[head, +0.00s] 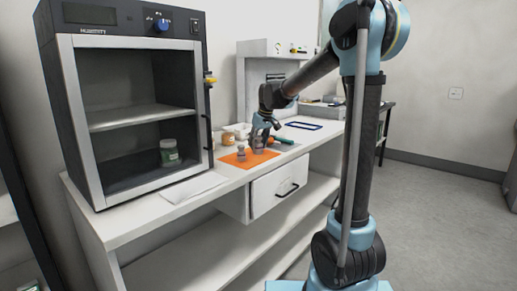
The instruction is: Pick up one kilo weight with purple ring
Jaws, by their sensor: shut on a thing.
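My gripper (262,127) points down over the orange mat (262,161) on the white table. It is shut on a grey metal weight (258,145), which is upright at the mat, partly covered by the fingers. I cannot tell whether it touches the mat. A second grey weight (242,154) stands on the mat just left of it, apart from the gripper. The weights are too small here for a purple ring to be made out on either.
A dark humidity cabinet (66,125) with a green-labelled jar (169,152) inside stands at left. A tan container (228,138) is behind the mat. A teal-handled tool (284,140) and blue-framed tray (304,125) lie right. White sheet (194,187) lies in front of the cabinet.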

